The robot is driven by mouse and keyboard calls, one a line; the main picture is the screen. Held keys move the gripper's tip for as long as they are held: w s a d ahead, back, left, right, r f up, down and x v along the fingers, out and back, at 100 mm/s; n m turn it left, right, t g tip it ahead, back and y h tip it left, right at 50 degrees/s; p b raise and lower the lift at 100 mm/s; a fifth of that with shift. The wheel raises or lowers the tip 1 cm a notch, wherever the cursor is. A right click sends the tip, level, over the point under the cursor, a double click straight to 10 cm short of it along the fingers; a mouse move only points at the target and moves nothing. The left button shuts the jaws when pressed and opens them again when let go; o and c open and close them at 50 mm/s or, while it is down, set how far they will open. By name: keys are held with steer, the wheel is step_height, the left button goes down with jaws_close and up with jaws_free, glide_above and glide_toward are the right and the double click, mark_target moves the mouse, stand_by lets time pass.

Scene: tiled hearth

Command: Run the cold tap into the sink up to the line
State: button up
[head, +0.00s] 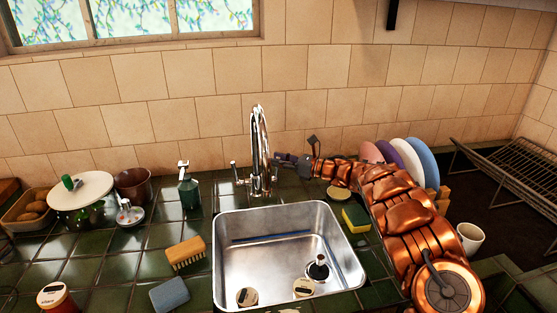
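The chrome tap (260,143) stands behind the steel sink (232,264). A lever (237,170) shows on its left side; its right side is partly hidden by my gripper. The sink has a blue line (271,238) along its back inner wall, and the line continues on the right wall. A dark plug-like object (318,268) stands in the basin. I see no clear water surface or stream. My gripper (288,159) is just right of the tap's base, at or very near its right side. Its fingers are too small and dark to tell whether they are open or touching.
Two cream-topped round items (246,297) (303,287) are at the sink's front. A yellow-green sponge (356,218) lies right of it; a brush (186,253) and blue sponge (169,294) lie left. A soap bottle (189,188), plates (422,162) and a mug (470,238) stand around.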

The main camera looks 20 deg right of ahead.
jaws_close()
stand_by(0.6)
